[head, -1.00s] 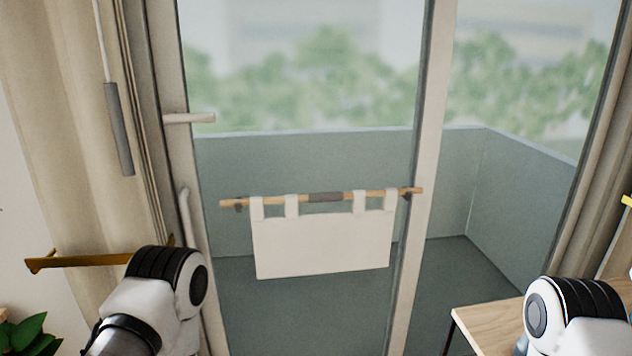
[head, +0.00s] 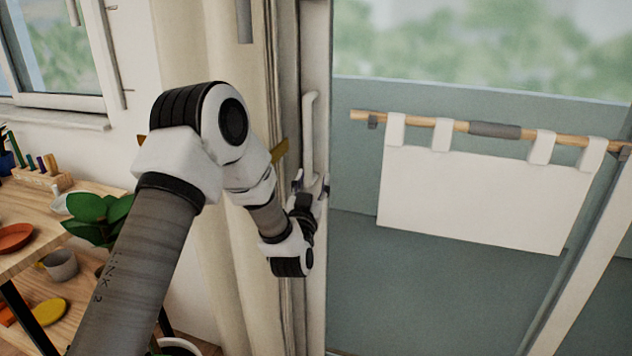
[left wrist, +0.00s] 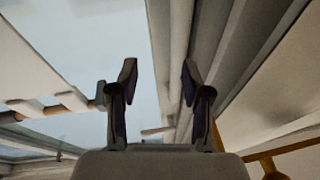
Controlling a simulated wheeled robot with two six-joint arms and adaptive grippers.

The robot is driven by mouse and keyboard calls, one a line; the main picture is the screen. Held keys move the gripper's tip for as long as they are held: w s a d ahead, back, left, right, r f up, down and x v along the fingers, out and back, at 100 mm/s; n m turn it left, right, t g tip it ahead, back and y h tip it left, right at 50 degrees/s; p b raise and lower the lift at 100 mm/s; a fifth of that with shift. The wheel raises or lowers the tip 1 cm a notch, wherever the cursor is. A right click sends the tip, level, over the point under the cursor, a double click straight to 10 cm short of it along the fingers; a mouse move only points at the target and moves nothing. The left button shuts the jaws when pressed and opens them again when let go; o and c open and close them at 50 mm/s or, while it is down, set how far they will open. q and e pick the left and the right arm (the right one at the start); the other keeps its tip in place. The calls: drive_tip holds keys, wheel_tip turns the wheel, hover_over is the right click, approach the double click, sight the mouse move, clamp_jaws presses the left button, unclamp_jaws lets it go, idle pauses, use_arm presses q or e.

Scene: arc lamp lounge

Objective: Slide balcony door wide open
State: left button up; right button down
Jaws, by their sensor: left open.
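The glass balcony door has a pale frame (head: 315,270), whose left edge stands close against the jamb beside the curtain. A white upright pull handle (head: 309,130) is fixed on this frame. My left gripper (head: 311,186) is open at the lower end of the handle. In the left wrist view its two fingers (left wrist: 158,85) are spread apart, with pale upright frame or handle parts seen between them. I cannot tell whether the fingers touch the handle. A white cloth (head: 475,195) hangs from a wooden rod (head: 450,122) across the glass. My right gripper is out of view.
A beige curtain (head: 228,290) hangs just left of the door, with a brass holdback (head: 280,151) near my left wrist. A wooden shelf (head: 85,195) with a plant (head: 100,215), cups and plates stands at the left. A window (head: 60,50) is behind it.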

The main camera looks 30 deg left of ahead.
sight(307, 147)
use_arm(q)
drive_tip(key=shift+w+a+r+n+y+b, duration=0.1)
drive_tip(key=shift+a+n+y+b, duration=0.25)
drive_tip(key=shift+a+b, duration=0.15)
drive_tip(key=shift+w+a+r+n+y+b, duration=0.1)
drive_tip(key=shift+a+n+y+b, duration=0.2)
drive_tip(key=shift+b, duration=0.2)
drive_tip(key=shift+n+t+y, duration=0.25)
drive_tip(key=shift+t+y, duration=0.1)
drive_tip(key=shift+t, duration=0.05)
drive_tip(key=w+a+r, duration=0.1)
drive_tip(key=r, duration=0.1)
drive_tip(key=w+a+r, duration=0.1)
drive_tip(key=w+r, duration=0.1)
drive_tip(key=w+a+r, duration=0.1)
drive_tip(key=w+r, duration=0.1)
drive_tip(key=shift+w+a, duration=0.2)
clamp_jaws()
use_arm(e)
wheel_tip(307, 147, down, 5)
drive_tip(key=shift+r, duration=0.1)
